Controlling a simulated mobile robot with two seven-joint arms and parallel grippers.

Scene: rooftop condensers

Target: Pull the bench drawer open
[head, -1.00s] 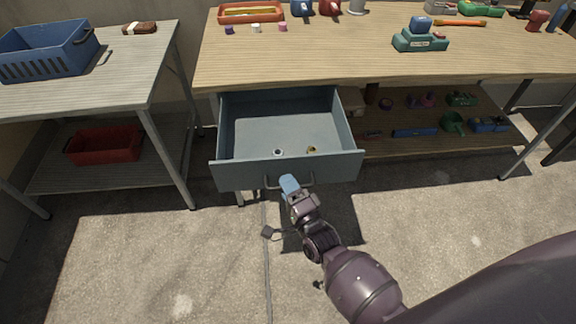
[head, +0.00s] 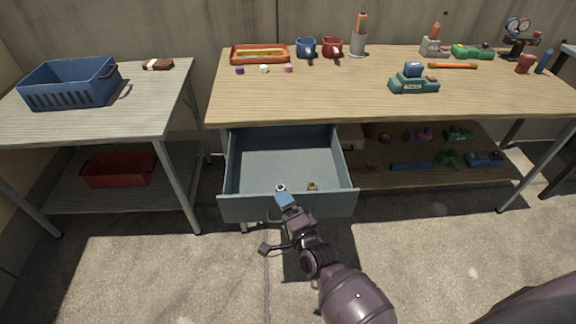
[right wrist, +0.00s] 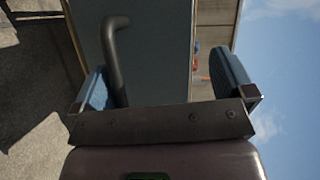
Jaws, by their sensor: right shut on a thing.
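The blue-grey bench drawer (head: 300,206) hangs open under the left part of the wooden workbench (head: 300,100), with its inside showing. In the right wrist view, the handle lies against the inner side of one blue fingertip, and the drawer front (right wrist: 160,50) fills the space between the fingers. The other finger stands apart from the handle. My left gripper is not in view.
A small ring (head: 281,188) and a brass fitting (head: 312,187) lie in the drawer. A grey table (head: 150,110) with a blue crate (head: 72,83) stands left. Tools and mugs are on the bench. The concrete floor (head: 180,280) in front is largely clear.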

